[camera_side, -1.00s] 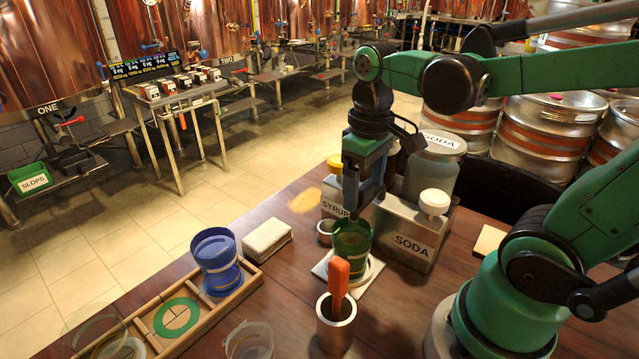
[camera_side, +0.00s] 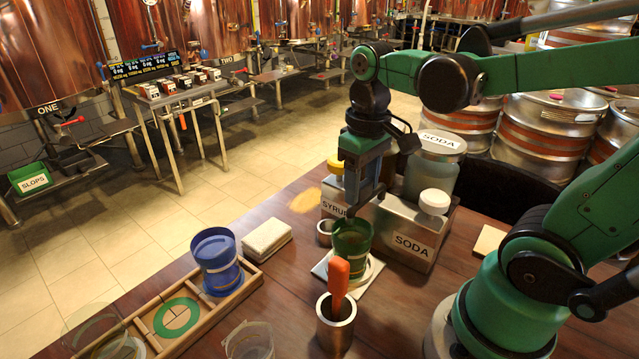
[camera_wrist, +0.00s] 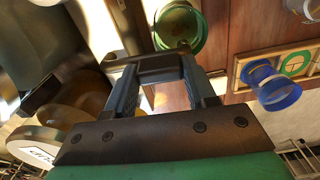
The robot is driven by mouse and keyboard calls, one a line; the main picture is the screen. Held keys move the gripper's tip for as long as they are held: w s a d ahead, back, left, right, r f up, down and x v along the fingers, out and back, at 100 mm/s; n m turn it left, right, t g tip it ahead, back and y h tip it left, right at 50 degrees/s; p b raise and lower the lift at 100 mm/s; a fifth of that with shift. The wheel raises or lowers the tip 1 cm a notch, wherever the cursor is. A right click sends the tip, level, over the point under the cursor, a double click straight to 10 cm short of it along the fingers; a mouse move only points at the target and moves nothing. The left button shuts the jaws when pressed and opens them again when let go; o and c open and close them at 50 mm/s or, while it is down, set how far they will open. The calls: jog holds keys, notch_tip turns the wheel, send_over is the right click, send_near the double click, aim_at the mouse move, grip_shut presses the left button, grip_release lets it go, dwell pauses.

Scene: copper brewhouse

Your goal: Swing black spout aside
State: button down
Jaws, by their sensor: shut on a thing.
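My gripper (camera_side: 354,208) reaches down beside the dispenser box (camera_side: 408,222), above the green cup (camera_side: 352,243). In the wrist view my gripper (camera_wrist: 152,62) is shut on a dark piece between its fingertips, which appears to be the black spout (camera_wrist: 160,66). In the side view the fingers mostly hide the spout. The green cup (camera_wrist: 180,28) is just past the fingertips in the wrist view. It stands upright on a pale square mat (camera_side: 372,278), with darker contents inside.
A steel pot (camera_side: 335,325) with an orange-handled tool (camera_side: 339,280) stands in front of the cup. A blue cup (camera_side: 217,262) stands in the wooden tray (camera_side: 255,276) at left, with a white block (camera_side: 267,237) behind. A soda jar (camera_side: 436,160) stands behind the dispenser.

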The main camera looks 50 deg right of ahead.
jog(key=shift+w+d+m, duration=0.45)
jog(key=shift+w+m, duration=0.25)
jog(key=shift+m, duration=1)
jog(key=shift+w+d+m, duration=0.4)
jog(key=shift+w+m, duration=0.35)
jog(key=shift+m, duration=0.95)
jog(key=shift+w+d+m, duration=0.45)
jog(key=shift+w+m, duration=0.25)
jog(key=shift+m, duration=1)
jog(key=shift+d, duration=0.1)
jog(key=shift+c, duration=1.4)
grip_release()
jog(key=shift+r, duration=0.1)
jog(key=shift+r, duration=2.7)
